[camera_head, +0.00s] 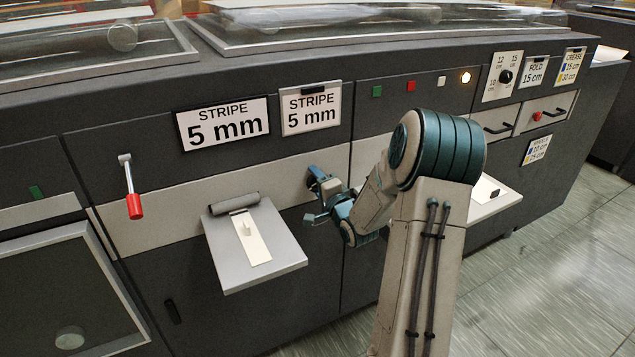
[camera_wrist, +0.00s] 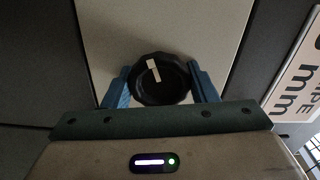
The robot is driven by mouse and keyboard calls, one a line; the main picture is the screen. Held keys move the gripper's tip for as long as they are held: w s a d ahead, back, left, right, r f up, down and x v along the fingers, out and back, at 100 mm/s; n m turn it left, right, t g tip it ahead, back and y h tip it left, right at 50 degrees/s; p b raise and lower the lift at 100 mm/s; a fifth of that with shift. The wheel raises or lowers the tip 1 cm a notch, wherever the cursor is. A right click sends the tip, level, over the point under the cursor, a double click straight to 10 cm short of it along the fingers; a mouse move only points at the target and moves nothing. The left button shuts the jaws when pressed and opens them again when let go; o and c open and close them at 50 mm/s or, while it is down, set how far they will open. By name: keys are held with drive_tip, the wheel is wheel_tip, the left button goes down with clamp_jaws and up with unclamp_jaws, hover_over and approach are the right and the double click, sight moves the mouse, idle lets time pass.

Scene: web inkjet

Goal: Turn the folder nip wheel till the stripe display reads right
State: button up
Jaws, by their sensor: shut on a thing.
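The folder nip wheel is a round black knob (camera_wrist: 172,90) with a white mark on its face, centred in the wrist view on a pale panel strip. The mark tilts slightly, with its wider end to the upper left. My gripper (camera_wrist: 160,82) has one blue finger on each side of the knob and is shut on it. In the head view my gripper (camera_head: 319,196) reaches the pale strip and mostly hides the knob. Above it, the left stripe plate (camera_head: 223,123) reads "STRIPE 5 mm". The smaller framed stripe plate (camera_head: 311,107) beside it also reads "STRIPE 5 mm".
A grey tray (camera_head: 275,258) with a pale strip juts out left of my gripper. A red-tipped lever (camera_head: 134,204) is further left. Another tray (camera_head: 496,207) sticks out on the right, partly behind my arm. A lit lamp (camera_head: 466,77) and a selector dial (camera_head: 505,77) are at upper right.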

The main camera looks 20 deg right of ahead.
drive_tip(key=o, duration=1)
drive_tip(key=shift+c, duration=0.2)
drive_tip(key=s, duration=1.4)
drive_tip(key=shift+d, duration=0.25)
drive_tip(key=shift+w, duration=0.1)
